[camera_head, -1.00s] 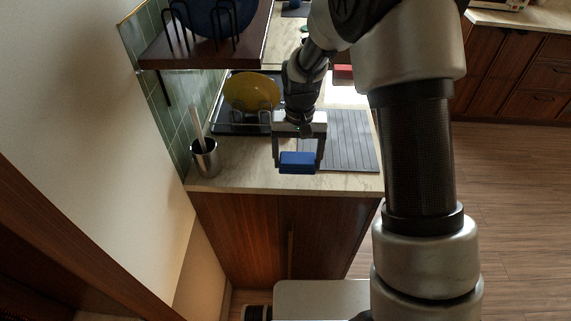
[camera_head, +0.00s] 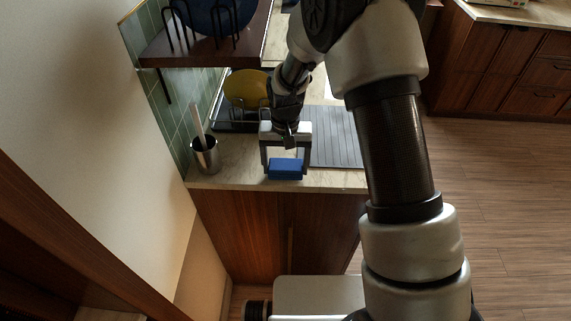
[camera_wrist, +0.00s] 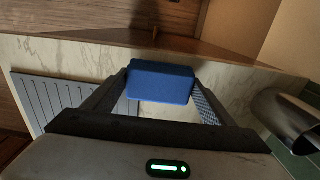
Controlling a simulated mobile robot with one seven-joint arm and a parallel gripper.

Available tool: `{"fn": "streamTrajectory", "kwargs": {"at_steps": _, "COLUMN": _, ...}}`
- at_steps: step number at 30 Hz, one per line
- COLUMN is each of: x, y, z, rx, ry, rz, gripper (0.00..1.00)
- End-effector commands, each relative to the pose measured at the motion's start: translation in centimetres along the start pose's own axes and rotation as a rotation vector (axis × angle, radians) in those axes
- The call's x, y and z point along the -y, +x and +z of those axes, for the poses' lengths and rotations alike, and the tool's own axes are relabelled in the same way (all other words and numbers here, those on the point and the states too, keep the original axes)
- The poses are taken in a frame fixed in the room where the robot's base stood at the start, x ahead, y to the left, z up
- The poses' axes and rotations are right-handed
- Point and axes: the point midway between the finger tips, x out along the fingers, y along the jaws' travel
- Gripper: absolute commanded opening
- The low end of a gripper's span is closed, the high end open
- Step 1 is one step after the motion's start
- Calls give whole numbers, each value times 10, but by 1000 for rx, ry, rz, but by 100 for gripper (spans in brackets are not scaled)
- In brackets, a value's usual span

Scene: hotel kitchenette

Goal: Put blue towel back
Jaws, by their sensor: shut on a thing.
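The blue towel, a small folded blue block (camera_head: 286,168), is between the fingers of my gripper (camera_head: 286,163) near the front edge of the counter in the head view. In the wrist view the blue towel (camera_wrist: 160,82) sits between both fingertips of my gripper (camera_wrist: 161,88), with a finger against each side. My gripper is shut on it. I cannot tell whether the towel touches the counter or hangs just above it.
A metal cup (camera_head: 204,157) with a handle in it stands left of my gripper; it also shows in the wrist view (camera_wrist: 290,118). A grey ribbed mat (camera_head: 336,136) lies to the right. A yellow plate (camera_head: 245,90) stands in a rack behind. A wooden shelf (camera_head: 205,50) overhangs upper left.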

Motion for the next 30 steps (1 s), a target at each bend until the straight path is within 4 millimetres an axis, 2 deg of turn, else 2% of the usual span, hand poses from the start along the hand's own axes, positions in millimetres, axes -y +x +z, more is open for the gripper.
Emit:
{"fn": "streamTrajectory", "kwargs": {"at_steps": 7, "x": 0, "y": 8, "z": 0, "rx": 0, "ry": 0, "rz": 0, "gripper": 56}}
{"fn": "streamTrajectory", "kwargs": {"at_steps": 8, "x": 0, "y": 7, "z": 0, "rx": 0, "ry": 0, "rz": 0, "gripper": 81}}
{"fn": "streamTrajectory", "kwargs": {"at_steps": 11, "x": 0, "y": 7, "z": 0, "rx": 0, "ry": 0, "rz": 0, "gripper": 96}}
{"fn": "streamTrajectory", "kwargs": {"at_steps": 21, "x": 0, "y": 3, "z": 0, "rx": 0, "ry": 0, "rz": 0, "gripper": 96}}
{"fn": "streamTrajectory", "kwargs": {"at_steps": 26, "x": 0, "y": -15, "z": -1, "rx": -4, "ry": 0, "rz": -1, "gripper": 96}}
{"fn": "streamTrajectory", "kwargs": {"at_steps": 30, "x": 1, "y": -46, "z": -2, "rx": -6, "ry": 0, "rz": -2, "gripper": 96}}
